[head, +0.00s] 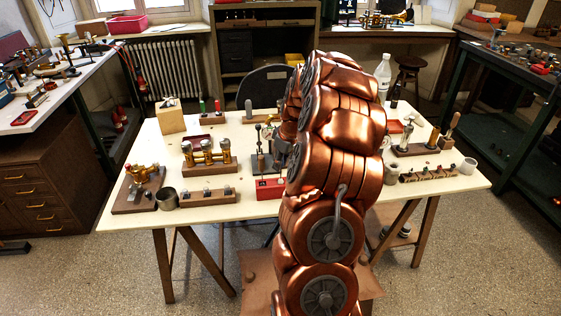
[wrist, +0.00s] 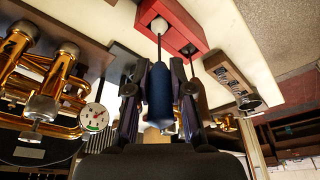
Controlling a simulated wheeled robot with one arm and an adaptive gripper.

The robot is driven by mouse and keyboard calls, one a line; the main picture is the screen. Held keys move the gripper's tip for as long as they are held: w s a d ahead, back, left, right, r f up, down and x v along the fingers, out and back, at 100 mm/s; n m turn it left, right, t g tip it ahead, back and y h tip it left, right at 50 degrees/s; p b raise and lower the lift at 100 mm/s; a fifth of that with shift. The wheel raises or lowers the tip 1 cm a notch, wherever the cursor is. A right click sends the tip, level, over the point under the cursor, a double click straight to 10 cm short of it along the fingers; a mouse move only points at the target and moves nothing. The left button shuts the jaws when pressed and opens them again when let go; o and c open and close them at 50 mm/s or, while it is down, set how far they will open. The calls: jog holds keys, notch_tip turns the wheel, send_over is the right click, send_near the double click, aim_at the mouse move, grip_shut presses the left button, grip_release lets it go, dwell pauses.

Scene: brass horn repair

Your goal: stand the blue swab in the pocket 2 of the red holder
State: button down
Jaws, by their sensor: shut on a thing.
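The blue swab (wrist: 159,95) is in the wrist view, its thick blue handle between the fingers of my gripper (wrist: 160,100). A thin dark rod runs from it to a pale round tip (wrist: 159,25). The tip overlaps the red holder (wrist: 190,20) in the picture; I cannot tell whether it is inside a pocket. In the head view the red holder (head: 268,191) sits near the front middle of the table, partly hidden by my copper arm. The swab is not clearly visible there.
A brass valve piece (head: 207,156) stands behind and left of the holder. A dial gauge (wrist: 94,117) shows in the wrist view.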

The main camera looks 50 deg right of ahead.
jog(key=shift+f+b, duration=0.3)
jog(key=shift+f, duration=0.25)
jog(key=c, duration=1)
grip_release()
jog(key=shift+o, duration=0.2)
jog(key=shift+r, duration=0.1)
jog(key=v, duration=1.2)
